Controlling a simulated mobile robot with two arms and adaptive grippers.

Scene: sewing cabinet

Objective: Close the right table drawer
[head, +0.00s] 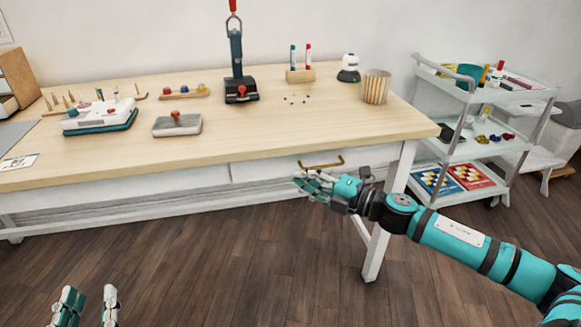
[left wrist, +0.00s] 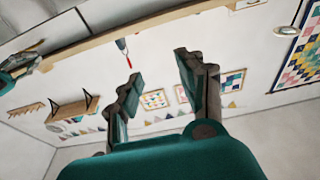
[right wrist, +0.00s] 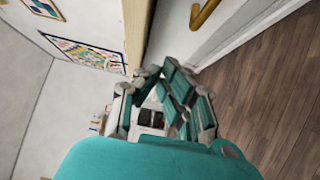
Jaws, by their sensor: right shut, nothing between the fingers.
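The right table drawer (head: 265,168) has a white front below the tabletop and a brass handle (head: 322,163). I cannot tell how far it stands out from the frame. In the right wrist view the handle (right wrist: 204,12) is at the top, beside the white drawer front (right wrist: 172,38). My right gripper (head: 303,183) is shut and empty, just in front of the drawer front, below and left of the handle; contact is unclear. It also shows in the right wrist view (right wrist: 172,95). My left gripper (head: 90,300) is open and empty, low at the left, away from the table.
The wooden tabletop (head: 290,125) carries a sewing machine (head: 98,113), a press (head: 240,85), a striped cup (head: 376,87) and small items. A white table leg (head: 378,255) stands near my right arm. A trolley (head: 470,150) stands right. The floor in front is clear.

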